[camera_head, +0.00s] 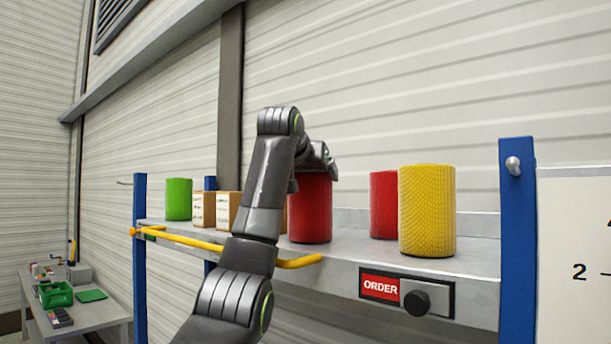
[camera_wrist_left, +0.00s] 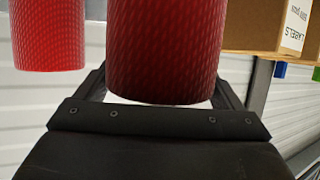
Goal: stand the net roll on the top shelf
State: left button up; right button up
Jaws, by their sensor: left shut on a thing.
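A red net roll (camera_head: 310,210) is upright at the top shelf (camera_head: 350,246), near its front edge. Its base appears at the level of the shelf surface, but I cannot tell whether it touches. My left gripper (camera_head: 322,165) is at the top of this roll and shut on it. In the left wrist view the roll (camera_wrist_left: 160,50) sits between the two fingers. My right gripper is not in view.
Another red roll (camera_head: 383,205) and a yellow roll (camera_head: 427,210) stand to the right. A green roll (camera_head: 178,199) and cardboard boxes (camera_head: 203,209) stand to the left. A yellow bar (camera_head: 180,238) runs before the shelf. Blue posts (camera_head: 517,240) flank it. An ORDER sign (camera_head: 380,287) is on the front.

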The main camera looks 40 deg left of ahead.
pick_arm(q)
jog(key=shift+v, duration=0.8)
jog(key=shift+w+a+f, duration=0.15)
jog(key=shift+w+f, duration=0.1)
jog(key=shift+f, duration=0.05)
jog(key=o, duration=1.3)
jog(key=shift+w+f, duration=0.1)
jog(key=shift+w, duration=0.15)
jog(key=shift+o, duration=0.4)
jog(key=shift+w, duration=0.1)
jog(key=b+v, duration=0.6)
jog(key=v, duration=0.6)
jog(key=shift+s, duration=0.25)
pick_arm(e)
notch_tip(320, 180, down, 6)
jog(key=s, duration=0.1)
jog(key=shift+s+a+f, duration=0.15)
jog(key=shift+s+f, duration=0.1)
